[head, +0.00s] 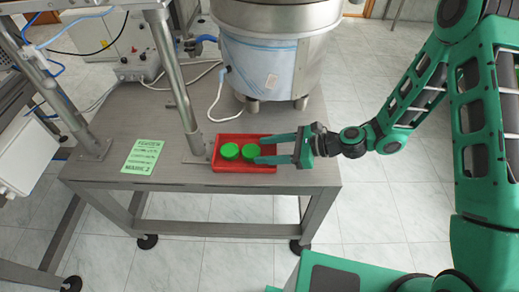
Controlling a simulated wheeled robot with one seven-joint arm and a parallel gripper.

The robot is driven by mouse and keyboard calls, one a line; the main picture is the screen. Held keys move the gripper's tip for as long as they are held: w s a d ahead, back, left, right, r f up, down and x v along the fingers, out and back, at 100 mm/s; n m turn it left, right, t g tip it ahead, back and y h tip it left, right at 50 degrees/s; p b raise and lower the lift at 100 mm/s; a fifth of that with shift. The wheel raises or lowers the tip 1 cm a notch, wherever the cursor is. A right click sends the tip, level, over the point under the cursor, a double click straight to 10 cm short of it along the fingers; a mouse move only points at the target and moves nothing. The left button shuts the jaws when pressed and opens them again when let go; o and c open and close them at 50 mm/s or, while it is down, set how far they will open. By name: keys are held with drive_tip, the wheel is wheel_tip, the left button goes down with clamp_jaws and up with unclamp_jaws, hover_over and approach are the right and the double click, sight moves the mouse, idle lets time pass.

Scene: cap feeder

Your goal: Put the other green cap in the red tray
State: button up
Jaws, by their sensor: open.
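The red tray (226,167) lies on the table near its front edge. Two green caps are inside it, side by side: a left cap (230,151) and a right cap (251,152). My gripper (260,149) reaches in from the right at the tray, with its fingers open and pointing left. The fingertips are at the right cap, one on its far side and one on its near side. I cannot tell whether they touch it. No other green cap shows in view.
A green paper note (142,157) lies on the table (175,173) left of the tray. A metal post (176,80) stands just behind the tray's left side. A large steel feeder bowl (275,55) stands at the back. The tabletop between note and post is clear.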

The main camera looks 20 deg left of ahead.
drive_tip(key=v, duration=0.8)
drive_tip(key=shift+d+r, duration=0.1)
drive_tip(key=shift+d, duration=0.1)
drive_tip(key=shift+w+d, duration=0.1)
drive_tip(key=shift+d, duration=0.1)
drive_tip(key=s+d+r+n+h, duration=0.1)
drive_tip(key=d+r+n+h, duration=0.2)
drive_tip(key=d, duration=0.7)
drive_tip(key=s+d+r+n+h, duration=0.2)
drive_tip(key=d+n+h, duration=0.2)
drive_tip(key=d, duration=0.6)
drive_tip(key=s+d+r+n+h, duration=0.1)
drive_tip(key=d+r+n+h, duration=0.2)
drive_tip(key=d, duration=0.6)
drive_tip(key=s+d+r+h, duration=0.1)
drive_tip(key=s+d+r, duration=0.3)
drive_tip(key=s+d, duration=0.3)
drive_tip(key=s+d+r+n+h, duration=0.1)
drive_tip(key=s+d+r+h, duration=0.1)
drive_tip(key=s+d+r, duration=0.3)
drive_tip(key=s+d, duration=0.3)
drive_tip(key=s, duration=0.2)
drive_tip(key=shift+r, duration=0.35)
